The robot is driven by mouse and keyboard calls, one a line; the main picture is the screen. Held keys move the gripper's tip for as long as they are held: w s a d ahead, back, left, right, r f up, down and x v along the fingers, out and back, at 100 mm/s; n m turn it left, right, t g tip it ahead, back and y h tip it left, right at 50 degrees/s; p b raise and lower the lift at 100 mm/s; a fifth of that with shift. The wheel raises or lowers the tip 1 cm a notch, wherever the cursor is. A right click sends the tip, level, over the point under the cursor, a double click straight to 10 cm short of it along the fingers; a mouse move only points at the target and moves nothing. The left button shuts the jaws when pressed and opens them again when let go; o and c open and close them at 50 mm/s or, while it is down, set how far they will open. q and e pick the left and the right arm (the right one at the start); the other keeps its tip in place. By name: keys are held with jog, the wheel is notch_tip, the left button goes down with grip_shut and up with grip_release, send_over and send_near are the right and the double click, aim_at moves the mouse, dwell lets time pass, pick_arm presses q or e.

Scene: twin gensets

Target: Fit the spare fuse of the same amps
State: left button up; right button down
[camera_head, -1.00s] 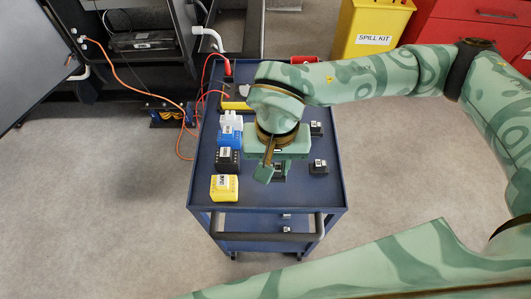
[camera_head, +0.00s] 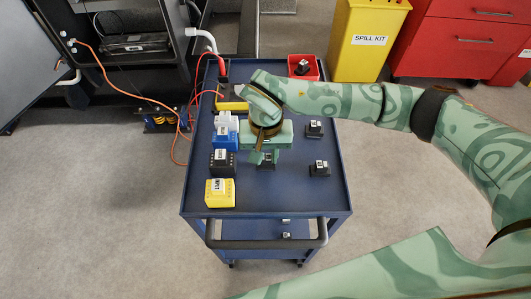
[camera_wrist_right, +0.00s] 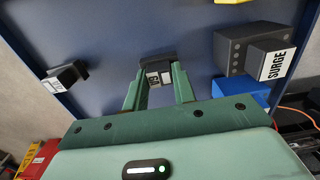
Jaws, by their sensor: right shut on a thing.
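My right gripper (camera_head: 266,158) is over the middle of the blue cart top (camera_head: 275,198). It is shut on a small black fuse block (camera_wrist_right: 157,75) with a white label, seen between the fingers in the right wrist view. I cannot read the label surely, nor tell whether the block touches the cart. Two similar black blocks stand on the cart's right side, a rear one (camera_head: 314,130) and a front one (camera_head: 320,169). Another dark, labelled block (camera_head: 303,67) is in the red bin (camera_head: 318,75) at the back. My left gripper is out of view.
A row at the cart's left holds a white block (camera_head: 225,120), a blue block (camera_head: 222,140), a black SURGE block (camera_wrist_right: 237,50) and a yellow block (camera_head: 219,198). A yellow-and-black unit (camera_head: 229,104) with red leads is behind. An open cabinet (camera_head: 130,60) stands at back left.

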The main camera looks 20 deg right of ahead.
aim_at(266, 156)
jog(key=shift+f, duration=0.15)
jog(key=c, duration=1.1)
grip_release()
jog(key=shift+c, duration=0.2)
notch_tip(266, 156, up, 12)
jog(key=p, duration=0.2)
jog(key=shift+w+r+p, duration=0.15)
jog(key=shift+r+p, duration=0.05)
jog(key=shift+p, duration=0.2)
jog(key=shift+f, duration=0.1)
